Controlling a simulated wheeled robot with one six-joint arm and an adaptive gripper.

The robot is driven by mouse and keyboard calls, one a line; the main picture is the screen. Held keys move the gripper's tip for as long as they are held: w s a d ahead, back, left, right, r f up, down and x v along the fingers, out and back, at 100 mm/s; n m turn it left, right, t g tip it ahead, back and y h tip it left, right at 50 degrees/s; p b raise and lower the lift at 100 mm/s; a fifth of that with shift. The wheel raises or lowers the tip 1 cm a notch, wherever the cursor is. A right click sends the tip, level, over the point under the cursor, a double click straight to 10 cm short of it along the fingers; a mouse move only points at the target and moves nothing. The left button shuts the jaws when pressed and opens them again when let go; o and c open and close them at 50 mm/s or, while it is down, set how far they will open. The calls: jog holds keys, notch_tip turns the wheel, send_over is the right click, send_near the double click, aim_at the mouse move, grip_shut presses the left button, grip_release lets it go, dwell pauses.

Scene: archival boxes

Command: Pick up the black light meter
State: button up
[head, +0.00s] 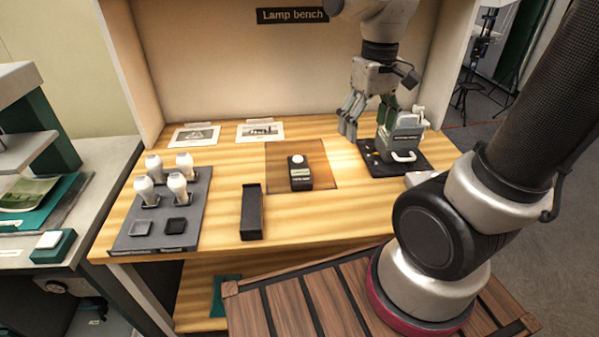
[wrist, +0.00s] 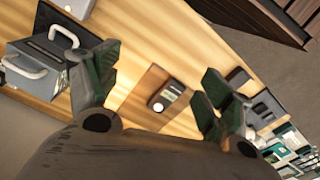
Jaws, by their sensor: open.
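The black light meter (head: 299,174) lies on a brown mat (head: 325,161) in the middle of the wooden bench. It has a white dome at its far end and a pale display below it. In the wrist view the light meter (wrist: 169,97) shows between my fingers, some way beyond them. My gripper (head: 367,118) is open and empty, above the bench to the right of and behind the meter. In the wrist view my gripper (wrist: 150,92) has its green-padded fingers spread wide apart.
A black open holder (head: 251,213) stands left of the meter. A grey tray (head: 149,227) with several white bulbs is further left. A grey-green device with a white handle (head: 402,143) stands on a black base at right. Two printed cards (head: 260,132) lie at the back.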

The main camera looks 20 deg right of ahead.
jog(key=shift+m+g+h, duration=0.3)
jog(key=shift+m+g, duration=0.4)
jog(key=shift+g, duration=0.1)
jog(key=w+a+f, duration=0.2)
jog(key=w+f, duration=0.1)
jog(key=f, duration=0.1)
jog(key=w+a+f, duration=0.3)
jog(key=w+f, duration=0.1)
jog(key=w+a+f, duration=0.2)
jog(key=w+f, duration=0.2)
jog(key=f, duration=0.1)
jog(key=shift+a, duration=0.4)
jog(key=m+t, duration=0.1)
jog(key=m, duration=0.1)
send_over(299, 168)
jog(key=shift+s+d+f, duration=0.1)
jog(key=shift+d+f, duration=0.05)
jog(key=shift+f+m+t, duration=0.1)
jog(key=shift+m+t, duration=0.2)
notch_tip(299, 168, down, 8)
jog(key=shift+r, duration=0.2)
jog(key=shift+c, duration=0.2)
